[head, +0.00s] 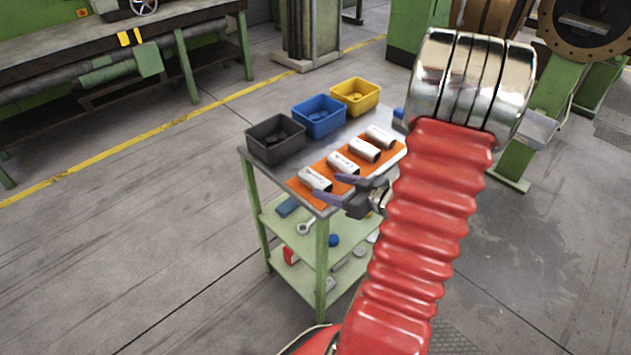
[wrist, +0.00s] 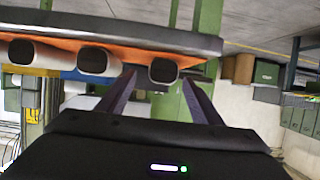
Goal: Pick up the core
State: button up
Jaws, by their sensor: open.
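Several whitish cylindrical cores lie in a row on an orange mat (head: 300,189) on top of a cart. The nearest core (head: 315,179) is at the front end of the row. My gripper (head: 327,186) is open at the cart's edge, with its two dark fingers pointing at this core. In the wrist view, the hollow dark end of a core (wrist: 163,70) shows between the fingertips. The fingers appear to be at its two sides; I cannot tell whether they touch it. Two more core ends (wrist: 93,60) show to the left.
A black bin (head: 275,138), a blue bin (head: 319,116) and a yellow bin (head: 355,96) stand along the cart's back-left side, holding dark parts. The cart's lower shelf (head: 290,232) carries tools and small parts. Open concrete floor (head: 130,240) lies to the left.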

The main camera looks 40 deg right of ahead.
aim_at(319, 183)
jog(key=shift+x, duration=2.6)
jog(key=shift+a, duration=0.15)
jog(key=shift+c, duration=0.3)
jog(key=c, duration=1.4)
